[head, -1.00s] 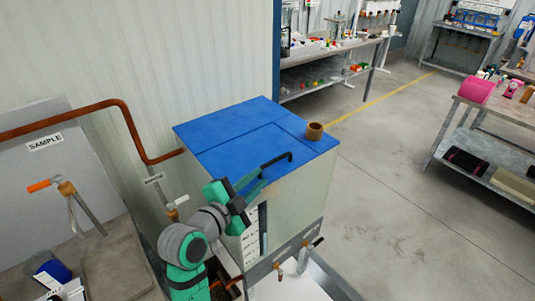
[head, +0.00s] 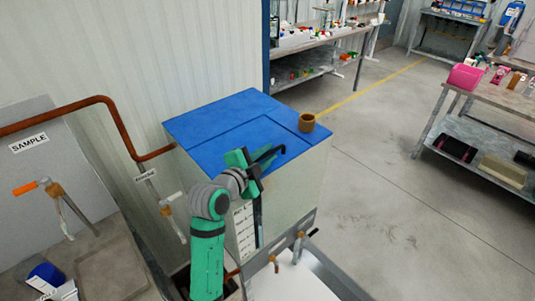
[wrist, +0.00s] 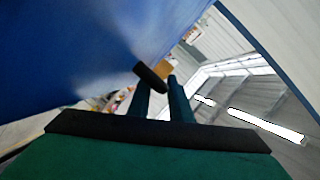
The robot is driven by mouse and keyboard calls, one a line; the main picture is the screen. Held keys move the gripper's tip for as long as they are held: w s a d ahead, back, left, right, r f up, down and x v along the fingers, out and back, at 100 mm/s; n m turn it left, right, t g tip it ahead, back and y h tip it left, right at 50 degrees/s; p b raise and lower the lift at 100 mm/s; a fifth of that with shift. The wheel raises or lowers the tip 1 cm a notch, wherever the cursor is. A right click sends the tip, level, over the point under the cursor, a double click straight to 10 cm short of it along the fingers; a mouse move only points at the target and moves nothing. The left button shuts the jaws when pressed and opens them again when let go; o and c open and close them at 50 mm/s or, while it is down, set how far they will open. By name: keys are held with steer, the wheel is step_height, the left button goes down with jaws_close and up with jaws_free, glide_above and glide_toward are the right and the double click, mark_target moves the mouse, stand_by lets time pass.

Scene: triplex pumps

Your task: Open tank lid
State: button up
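The tank (head: 295,190) is a pale box with a blue top. Its blue lid panel (head: 245,138) lies flat or nearly so; I cannot tell if it is raised at all. A black bar handle (head: 274,152) stands near the lid's front edge. My gripper (head: 257,160) is at this handle. In the wrist view, the two dark teal fingers of my gripper (wrist: 160,85) have a gap between them. The dark handle end (wrist: 150,76) overlaps the left fingertip. Whether the fingers clamp it is unclear. The blue top (wrist: 80,50) fills the upper left there.
A brown cap (head: 307,122) sits at the tank top's right corner. Valves with pipes (head: 290,245) stand by the tank's front. A copper pipe (head: 115,115) and a sample station (head: 110,260) are at left. Open floor (head: 390,190) lies to the right, before a bench (head: 490,150).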

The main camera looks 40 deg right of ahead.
steer(key=shift+w+d, duration=0.1)
steer(key=shift+d, duration=0.05)
steer(key=shift+c, duration=0.4)
jaws_close()
